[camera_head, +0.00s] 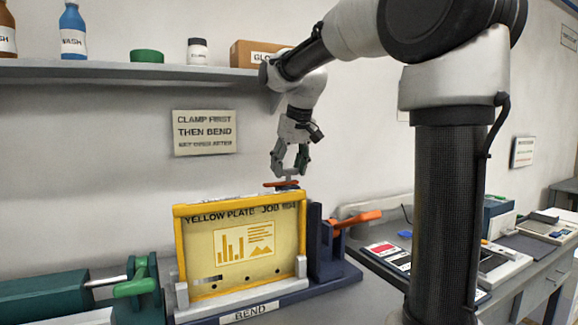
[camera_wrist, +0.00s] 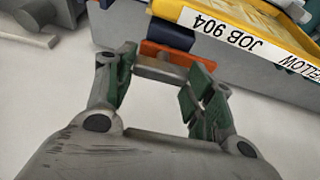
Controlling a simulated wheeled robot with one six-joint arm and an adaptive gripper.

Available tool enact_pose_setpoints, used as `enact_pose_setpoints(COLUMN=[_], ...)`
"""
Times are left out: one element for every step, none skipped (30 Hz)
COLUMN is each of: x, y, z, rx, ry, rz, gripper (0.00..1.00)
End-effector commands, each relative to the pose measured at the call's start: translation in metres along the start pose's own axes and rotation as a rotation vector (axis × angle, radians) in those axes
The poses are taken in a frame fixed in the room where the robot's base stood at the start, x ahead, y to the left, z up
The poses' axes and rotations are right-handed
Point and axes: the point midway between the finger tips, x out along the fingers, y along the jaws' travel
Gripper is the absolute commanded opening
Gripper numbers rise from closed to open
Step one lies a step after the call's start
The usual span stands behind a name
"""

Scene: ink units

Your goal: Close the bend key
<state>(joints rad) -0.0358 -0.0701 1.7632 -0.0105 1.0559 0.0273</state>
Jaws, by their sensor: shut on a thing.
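The bend unit carries a label reading BEND (camera_head: 249,312) on its dark blue base, with a yellow plate (camera_head: 200,255) standing upright in it. My gripper (camera_head: 290,172) is above and behind the plate's top edge, pointing down. Its fingers are shut on a small grey bar, the bend key (camera_wrist: 160,69), which shows between the fingertips in the wrist view. An orange piece (camera_head: 281,184) lies just below the fingertips and shows beyond the bar in the wrist view (camera_wrist: 178,53). Whether the bar and orange piece are joined is unclear. The key's lower part is hidden behind the plate.
An orange lever (camera_head: 355,217) sticks out from the blue block right of the plate. A green clamp (camera_head: 134,287) with a cylinder stands at left. A shelf (camera_head: 130,73) with bottles and a box hangs above. A grey bench (camera_head: 520,275) with trays stands at right.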

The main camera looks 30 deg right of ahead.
Motion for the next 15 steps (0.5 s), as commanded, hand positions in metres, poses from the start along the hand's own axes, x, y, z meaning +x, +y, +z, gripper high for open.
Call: enact_pose_setpoints(x=[-0.0002,-0.0002,-0.0002,-0.0001,0.0000,0.0000,0.0000,0.0001,0.0000,-0.0001,-0.0002,-0.0002,-0.0001,-0.0001,-0.0002], y=[0.0005,0.0007,0.0010,0.0010,0.0010,0.0012,0.0013,0.0013,0.0018,0.0020,0.0022,0.0023,0.0023,0.0028,0.0030], z=[-0.0001,-0.0001,-0.0001,-0.0001,-0.0001,-0.0001,-0.0001,-0.0001,-0.0001,-0.0002,-0.0003,-0.0004,-0.0005,-0.0004,-0.0004], rx=[-0.008,-0.015,-0.027,-0.037,-0.050,-0.069,-0.084,-0.102,-0.128,-0.148,-0.170,-0.202,-0.226,-0.251,-0.286], ry=[0.000,0.000,0.000,0.000,0.000,0.000,0.000,0.000,0.000,0.000,0.000,0.000,0.001,0.000,0.000], rz=[-0.003,-0.006,-0.011,-0.015,-0.021,-0.028,-0.035,-0.043,-0.053,-0.062,-0.071,-0.084,-0.095,-0.105,-0.120], gripper=[0.10,0.10,0.10,0.10,0.10,0.10,0.10,0.10,0.10,0.10,0.10,0.10,0.10,0.10,0.10])
